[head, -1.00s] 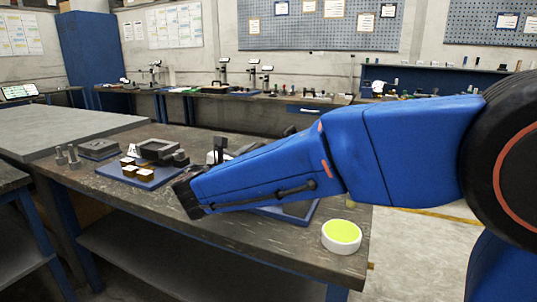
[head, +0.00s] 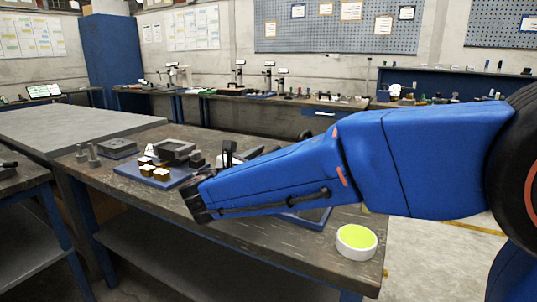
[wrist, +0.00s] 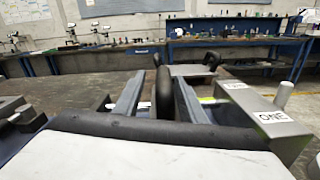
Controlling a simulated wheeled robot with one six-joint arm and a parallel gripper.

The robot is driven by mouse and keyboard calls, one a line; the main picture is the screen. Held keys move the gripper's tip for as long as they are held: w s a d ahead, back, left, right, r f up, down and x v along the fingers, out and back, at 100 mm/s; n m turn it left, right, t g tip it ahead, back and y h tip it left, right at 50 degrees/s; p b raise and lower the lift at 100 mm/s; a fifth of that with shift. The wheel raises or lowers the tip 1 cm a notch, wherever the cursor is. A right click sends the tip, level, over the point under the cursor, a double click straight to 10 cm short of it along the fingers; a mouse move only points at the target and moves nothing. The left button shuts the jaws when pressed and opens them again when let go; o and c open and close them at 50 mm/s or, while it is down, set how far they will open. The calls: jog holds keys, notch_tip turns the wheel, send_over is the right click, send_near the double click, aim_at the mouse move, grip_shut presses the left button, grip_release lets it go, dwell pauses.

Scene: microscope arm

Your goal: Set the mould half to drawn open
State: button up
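My gripper (head: 195,202) is the dark end of my blue arm, over the near part of the workbench in the head view. I cannot tell there whether its fingers are apart. In the wrist view, two grey bars converge away from a black crosspiece, with an upright black rounded part between them. A grey plate (wrist: 190,71) with dark knobs lies beyond. A grey block (wrist: 262,118) labelled "ONE" stands to the right. I cannot tell which part is the mould half or how it is set. My arm hides much of a blue-based fixture (head: 315,217) in the head view.
The workbench (head: 150,205) also holds a blue tray (head: 140,175) with brass-coloured and grey blocks, and grey pegs at the left. A white round button with a yellow-green top (head: 356,241) is near the right front corner. Floor is clear to the right.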

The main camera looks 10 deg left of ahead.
jog(key=v, duration=1.5)
jog(key=shift+s, duration=0.25)
jog(key=shift+a, duration=0.15)
